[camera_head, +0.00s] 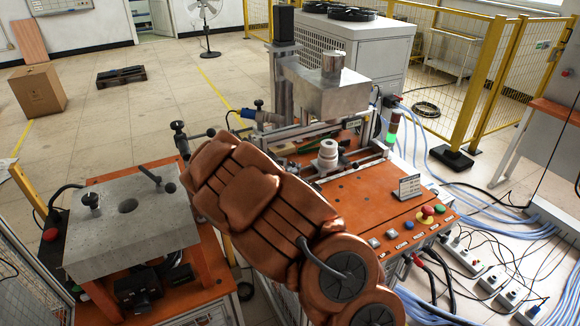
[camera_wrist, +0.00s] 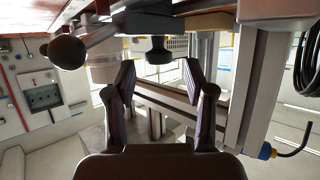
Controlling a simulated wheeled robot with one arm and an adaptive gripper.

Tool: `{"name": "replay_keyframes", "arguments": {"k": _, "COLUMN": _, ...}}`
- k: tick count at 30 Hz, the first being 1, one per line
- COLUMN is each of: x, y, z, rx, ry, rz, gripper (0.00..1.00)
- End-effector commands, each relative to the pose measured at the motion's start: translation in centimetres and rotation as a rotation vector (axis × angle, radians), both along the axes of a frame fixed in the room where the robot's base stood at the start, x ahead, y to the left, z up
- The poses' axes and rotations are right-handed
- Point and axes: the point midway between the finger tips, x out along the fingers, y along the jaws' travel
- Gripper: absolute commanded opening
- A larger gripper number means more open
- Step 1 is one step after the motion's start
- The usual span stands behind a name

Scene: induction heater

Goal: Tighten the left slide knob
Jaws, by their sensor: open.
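In the wrist view, my gripper (camera_wrist: 159,72) has two dark fingers spread apart with nothing between them. A black knob (camera_wrist: 158,50) shows beyond the fingertips, roughly centred between them, with no visible contact. A dark ball-ended handle (camera_wrist: 67,52) is to its left. In the head view, small black knobs (camera_head: 178,126) stand at the left side of the orange heater station (camera_head: 350,195), and another black knob (camera_head: 258,104) is at its rear left. I cannot tell which of these is the wrist-view knob. My brown arm hides my gripper in the head view.
A metal block table (camera_head: 110,250) stands at the left. A metal block (camera_head: 335,92) overhangs the station's back. Buttons and a small sign (camera_head: 409,187) sit at its front right. Cables and power strips (camera_head: 490,280) lie on the floor at right. The floor behind is mostly clear.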

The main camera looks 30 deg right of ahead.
Motion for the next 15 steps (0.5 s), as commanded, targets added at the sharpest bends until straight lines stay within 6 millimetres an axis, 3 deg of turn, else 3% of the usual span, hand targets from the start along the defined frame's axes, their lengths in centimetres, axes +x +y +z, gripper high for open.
{"name": "replay_keyframes", "arguments": {"k": 15, "x": -4.2, "y": 5.2, "z": 2.8, "rx": -0.002, "ry": 0.000, "rz": 0.002, "gripper": 0.54}}
